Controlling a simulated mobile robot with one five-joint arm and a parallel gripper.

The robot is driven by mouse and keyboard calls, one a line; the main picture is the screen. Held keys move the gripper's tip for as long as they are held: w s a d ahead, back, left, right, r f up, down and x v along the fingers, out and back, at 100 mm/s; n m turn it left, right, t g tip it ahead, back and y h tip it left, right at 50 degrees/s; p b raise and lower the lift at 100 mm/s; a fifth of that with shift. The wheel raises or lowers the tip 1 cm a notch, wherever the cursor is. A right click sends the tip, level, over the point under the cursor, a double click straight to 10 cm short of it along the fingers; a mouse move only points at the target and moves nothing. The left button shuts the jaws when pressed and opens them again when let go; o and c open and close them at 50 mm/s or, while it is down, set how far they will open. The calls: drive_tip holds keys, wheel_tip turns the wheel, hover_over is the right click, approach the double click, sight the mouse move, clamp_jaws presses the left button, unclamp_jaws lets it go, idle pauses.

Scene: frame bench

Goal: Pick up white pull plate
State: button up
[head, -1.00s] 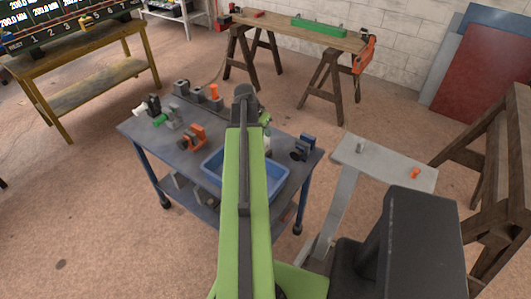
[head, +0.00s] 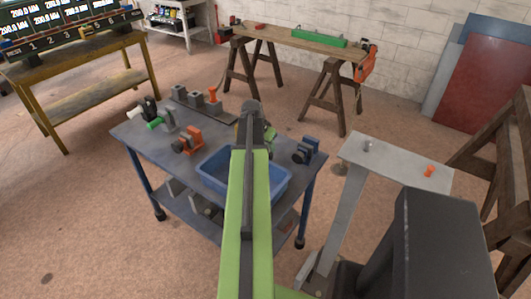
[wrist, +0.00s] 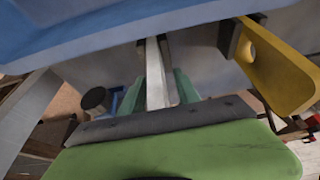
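In the wrist view, a narrow pale white strip (wrist: 156,75) runs up the middle, edge-on, between small dark parts; it may be the white pull plate. A yellow plate (wrist: 275,65) with a hole and a dark piece at its end shows at the right. My gripper (head: 268,138) is over the blue bin (head: 215,190) on the workbench, seen from behind in the head view. My arm hides part of the bin and its contents. The bin's blue wall (wrist: 90,25) fills the top of the wrist view. I cannot tell whether the fingers touch the strip.
The workbench (head: 150,150) also holds an orange clamp-like part (head: 188,140), a part with a green end (head: 158,123) and a dark blue part (head: 306,150). A grey stand (head: 400,165) is at the right. Open floor lies left of the workbench.

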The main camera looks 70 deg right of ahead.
drive_tip(key=shift+r, duration=0.1)
clamp_jaws()
idle(1.2)
